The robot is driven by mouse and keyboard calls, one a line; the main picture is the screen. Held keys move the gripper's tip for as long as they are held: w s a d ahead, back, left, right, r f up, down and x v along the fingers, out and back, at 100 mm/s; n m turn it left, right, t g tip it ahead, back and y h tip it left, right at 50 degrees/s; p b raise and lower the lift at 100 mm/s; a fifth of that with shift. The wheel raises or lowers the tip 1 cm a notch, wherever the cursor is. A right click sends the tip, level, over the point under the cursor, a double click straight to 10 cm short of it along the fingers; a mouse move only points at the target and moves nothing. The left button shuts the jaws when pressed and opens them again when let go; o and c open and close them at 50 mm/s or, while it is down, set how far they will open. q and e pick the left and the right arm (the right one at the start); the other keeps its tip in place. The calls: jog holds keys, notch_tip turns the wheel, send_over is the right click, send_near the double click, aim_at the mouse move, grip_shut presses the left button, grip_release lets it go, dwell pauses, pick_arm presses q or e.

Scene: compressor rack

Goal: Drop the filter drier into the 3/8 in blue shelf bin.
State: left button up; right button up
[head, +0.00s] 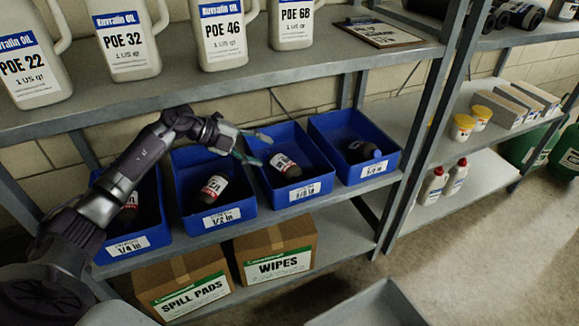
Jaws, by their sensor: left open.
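Blue shelf bins stand in a row on the middle shelf. The third bin from the left (327,176) has a small label that may read 3/8 in, but I cannot tell for sure. A dark filter drier with a white and red label (285,165) lies tilted inside it. My left gripper (260,149) reaches in from the left, over this bin's left side. Its fingers are open and empty, apart from the drier. The second bin (240,207) holds a similar drier (214,188). My right gripper is out of view.
The leftmost bin (155,236) and the rightmost bin (388,167) each hold a dark part. White oil jugs (220,35) stand on the shelf above. Cardboard boxes (275,252) sit below. A shelf upright (425,135) stands to the right of the bins.

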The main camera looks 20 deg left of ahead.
pick_arm(q)
jog(key=v, duration=0.3)
jog(key=shift+s+a+r, duration=0.25)
jog(key=shift+d, duration=0.1)
